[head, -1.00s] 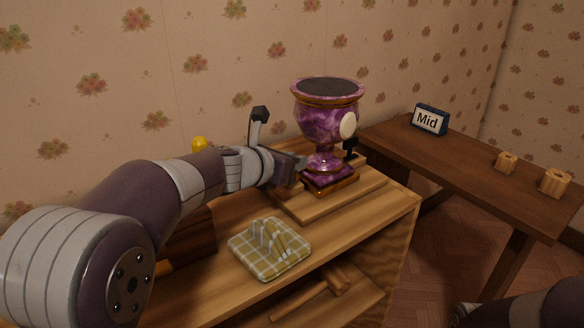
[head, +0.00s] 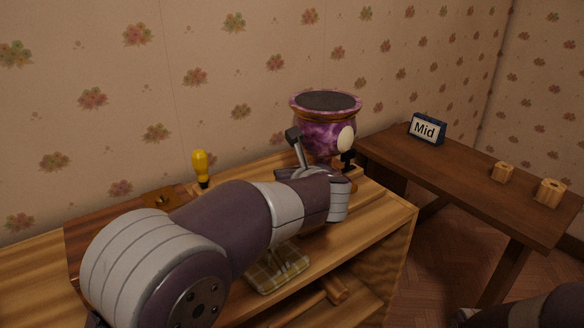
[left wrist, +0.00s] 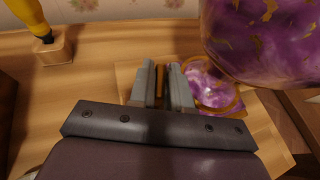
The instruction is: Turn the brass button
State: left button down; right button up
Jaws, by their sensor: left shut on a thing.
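My left gripper (left wrist: 162,72) is low over the wooden board beside the urn's foot. Its two fingers are close together on a narrow brass-brown piece (left wrist: 160,84), which I take for the brass button; only a strip of it shows. In the head view my left arm hides the fingers and the button. The purple marbled urn (head: 318,134) stands just beyond the arm, with a pale oval plate on its side; it also shows in the left wrist view (left wrist: 265,45), to the right of the fingers. My right gripper is outside both views.
A yellow-handled tool (head: 200,163) stands upright in a wooden block at the back of the shelf top. A checked cloth (head: 278,275) lies partly under my left arm. A mallet (head: 330,291) lies on the lower shelf. The right table (head: 450,170) holds a "Mid" sign (head: 427,129) and two wooden blocks.

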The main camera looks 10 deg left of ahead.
pick_arm(q)
jog(key=shift+n+g+y+p, duration=0.3)
jog(key=shift+n+y+p, duration=0.15)
jog(key=shift+n+y, duration=0.15)
jog(key=c, duration=1.2)
grip_release()
jog(key=shift+o, duration=0.2)
